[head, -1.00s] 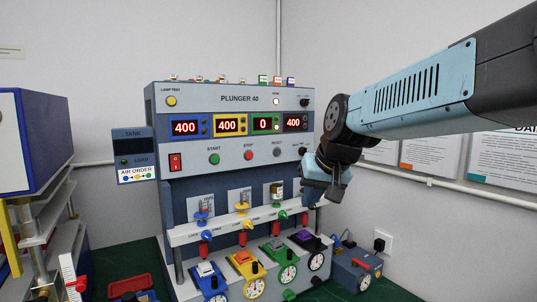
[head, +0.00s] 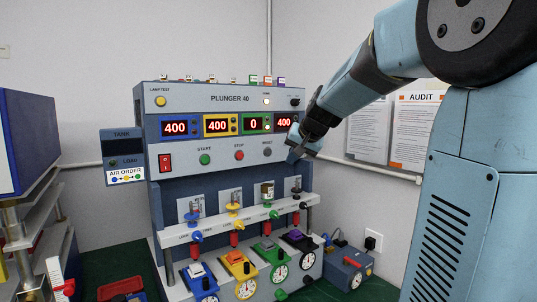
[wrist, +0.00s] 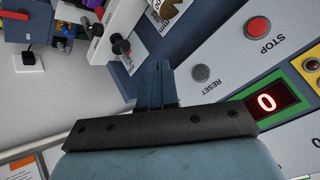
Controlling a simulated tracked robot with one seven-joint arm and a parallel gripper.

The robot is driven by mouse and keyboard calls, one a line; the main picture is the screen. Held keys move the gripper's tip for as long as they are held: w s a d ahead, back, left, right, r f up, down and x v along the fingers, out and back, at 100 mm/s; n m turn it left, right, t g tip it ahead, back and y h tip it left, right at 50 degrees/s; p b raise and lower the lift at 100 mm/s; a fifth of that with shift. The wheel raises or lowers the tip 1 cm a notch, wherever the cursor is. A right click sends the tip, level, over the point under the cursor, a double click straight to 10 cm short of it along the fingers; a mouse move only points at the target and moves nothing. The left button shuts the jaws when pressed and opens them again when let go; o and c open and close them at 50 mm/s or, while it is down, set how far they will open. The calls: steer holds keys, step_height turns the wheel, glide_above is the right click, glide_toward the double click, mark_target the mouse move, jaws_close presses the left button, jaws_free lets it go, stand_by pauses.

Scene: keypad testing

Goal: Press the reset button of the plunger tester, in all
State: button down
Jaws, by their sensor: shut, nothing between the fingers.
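The plunger tester (head: 210,98) is a grey-blue machine labelled PLUNGER 40, with four number displays reading 400, 400, 0 and 400. Its grey reset button (head: 267,152) sits right of the red stop button (head: 239,155) and the green start button (head: 205,159). My gripper (head: 294,155) is shut and empty, just right of the reset button in the head view. In the wrist view the shut fingers (wrist: 156,72) lie left of the reset button (wrist: 201,73), with a visible gap in the picture. I cannot tell their distance from the panel.
Four coloured plunger stations, blue (head: 203,282), yellow (head: 240,268), green (head: 270,254) and purple (head: 298,240), stand below the panel. A blue box (head: 350,268) stands on the right. Another blue machine (head: 30,140) stands on the left.

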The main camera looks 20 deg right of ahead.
mark_target(268, 152)
steer(key=shift+w, duration=0.15)
steer(key=w+a, duration=0.2)
steer(key=w, duration=0.6)
steer(key=shift+a, duration=0.35)
steer(key=shift+w, duration=0.15)
stand_by(2.0)
steer(key=shift+w+a, duration=0.15)
steer(key=shift+w, duration=0.15)
steer(key=shift+w+a, duration=0.1)
steer(key=shift+w, duration=0.2)
stand_by(0.8)
stand_by(0.3)
steer(key=shift+s+d, duration=0.25)
steer(key=shift+s, duration=0.5)
